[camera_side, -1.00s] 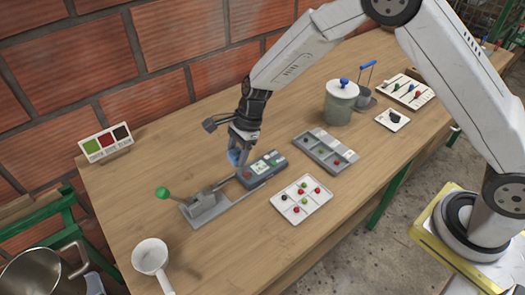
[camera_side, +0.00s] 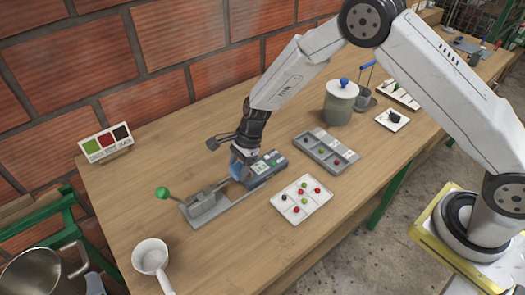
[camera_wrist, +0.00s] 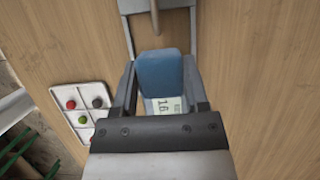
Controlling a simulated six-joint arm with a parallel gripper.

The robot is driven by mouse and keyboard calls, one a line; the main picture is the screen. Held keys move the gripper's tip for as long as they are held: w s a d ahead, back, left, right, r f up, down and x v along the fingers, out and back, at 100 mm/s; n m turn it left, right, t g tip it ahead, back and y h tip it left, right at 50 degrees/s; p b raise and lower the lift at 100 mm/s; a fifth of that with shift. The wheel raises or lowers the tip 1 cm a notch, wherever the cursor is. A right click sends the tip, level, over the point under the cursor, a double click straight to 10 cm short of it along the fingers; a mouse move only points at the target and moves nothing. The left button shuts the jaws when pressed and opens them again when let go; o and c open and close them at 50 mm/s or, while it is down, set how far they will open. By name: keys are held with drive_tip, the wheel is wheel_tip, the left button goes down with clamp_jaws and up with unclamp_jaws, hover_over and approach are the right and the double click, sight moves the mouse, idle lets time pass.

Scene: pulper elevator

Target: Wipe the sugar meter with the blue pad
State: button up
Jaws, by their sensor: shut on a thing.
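The sugar meter (camera_side: 270,163) is a flat grey-blue device with a pale display, lying on the wooden table beside the small press. My gripper (camera_side: 241,172) is low over the near-left end of the meter and shut on the blue pad. The blue pad (camera_wrist: 160,72) shows clearly between the fingers in the wrist view, with part of the meter's display (camera_wrist: 168,105) and its digits visible behind it. The pad is mostly hidden by the gripper in the side view. I cannot tell whether the pad touches the meter.
A grey press (camera_side: 205,205) with a green-knobbed lever stands left of the gripper. A white tray of cherries (camera_side: 318,209) and a grey compartment tray (camera_side: 346,168) lie to the right. A white cup (camera_side: 150,254) is at front left, and a lidded jar (camera_side: 339,108) stands behind. The table's front middle is clear.

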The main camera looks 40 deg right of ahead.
sight(252, 172)
drive_tip(key=shift+f, duration=0.5)
drive_tip(key=shift+d+f, duration=0.45)
drive_tip(key=shift+f, duration=0.2)
drive_tip(key=shift+d, duration=2.3)
drive_tip(key=shift+a, duration=2.65)
drive_tip(key=shift+a+r, duration=0.1)
drive_tip(key=shift+a, duration=0.1)
drive_tip(key=shift+d+r, duration=0.1)
drive_tip(key=shift+r, duration=3.9)
